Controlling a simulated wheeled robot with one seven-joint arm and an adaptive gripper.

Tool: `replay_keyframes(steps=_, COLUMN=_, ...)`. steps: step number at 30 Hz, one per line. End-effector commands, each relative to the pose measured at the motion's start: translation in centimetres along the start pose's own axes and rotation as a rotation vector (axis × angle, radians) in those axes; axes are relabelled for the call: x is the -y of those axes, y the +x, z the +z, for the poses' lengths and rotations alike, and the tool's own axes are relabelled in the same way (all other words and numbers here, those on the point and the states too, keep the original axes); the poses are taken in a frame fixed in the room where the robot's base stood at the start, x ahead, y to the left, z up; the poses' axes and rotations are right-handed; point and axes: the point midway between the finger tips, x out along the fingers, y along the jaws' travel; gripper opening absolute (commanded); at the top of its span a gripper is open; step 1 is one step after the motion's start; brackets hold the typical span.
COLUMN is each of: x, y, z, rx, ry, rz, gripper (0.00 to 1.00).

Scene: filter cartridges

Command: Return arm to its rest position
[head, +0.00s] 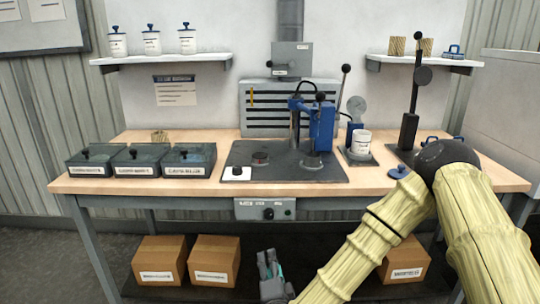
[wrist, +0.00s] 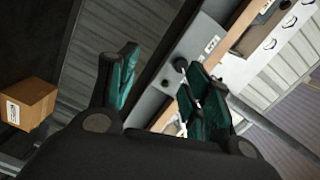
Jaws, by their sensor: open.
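My gripper (head: 270,268) shows low in the middle of the head view, in front of the workbench (head: 120,186) and below its top. My arm, in a pale yellow cover, comes in from the right and bends down to it. In the wrist view the two teal-lined fingers (wrist: 158,90) stand wide apart, with nothing between them. The gripper touches nothing that I can see. The wrist view is tilted, with the bench's front edge running diagonally behind the fingers.
Cardboard boxes (head: 215,259) stand on the lower shelf; one box shows in the wrist view (wrist: 30,101). On the bench are lidded dark bins (head: 190,160), a blue press (head: 320,128) on a dark mat, and a white cartridge (head: 361,142). A control box (head: 264,210) hangs at the front edge.

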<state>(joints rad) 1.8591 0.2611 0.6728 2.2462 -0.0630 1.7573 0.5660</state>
Motion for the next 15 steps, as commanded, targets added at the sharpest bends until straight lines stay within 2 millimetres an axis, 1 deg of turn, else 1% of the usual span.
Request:
replay_keyframes(steps=1, x=-2.3, y=-0.9, z=0.7, rx=0.049, ry=-0.052, rz=0.047, gripper=0.5)
replay_keyframes(steps=2, x=-3.9, y=-1.5, z=1.1, rx=0.081, ry=-0.087, rz=0.079, gripper=0.5)
replay_keyframes(steps=3, x=-5.9, y=-2.5, z=1.6, rx=0.128, ry=-0.136, rz=0.122, gripper=0.5)
replay_keyframes(steps=5, x=-9.0, y=-4.1, z=2.2, rx=0.199, ry=-0.208, rz=0.188, gripper=0.5)
replay_keyframes(steps=6, x=-11.0, y=-5.2, z=2.5, rx=0.244, ry=-0.255, rz=0.23, gripper=0.5)
replay_keyframes(steps=8, x=-13.9, y=-7.0, z=2.8, rx=0.314, ry=-0.322, rz=0.292, gripper=0.5)
replay_keyframes(steps=9, x=-15.8, y=-8.4, z=2.8, rx=0.362, ry=-0.367, rz=0.335, gripper=0.5)
replay_keyframes(steps=11, x=-18.6, y=-10.5, z=2.7, rx=0.433, ry=-0.43, rz=0.397, gripper=0.5)
replay_keyframes(steps=12, x=-20.4, y=-12.0, z=2.6, rx=0.48, ry=-0.471, rz=0.438, gripper=0.5)
replay_keyframes(steps=14, x=-22.9, y=-14.4, z=2.1, rx=0.552, ry=-0.531, rz=0.5, gripper=0.5)
replay_keyframes(steps=15, x=-24.5, y=-16.0, z=1.7, rx=0.599, ry=-0.568, rz=0.541, gripper=0.5)
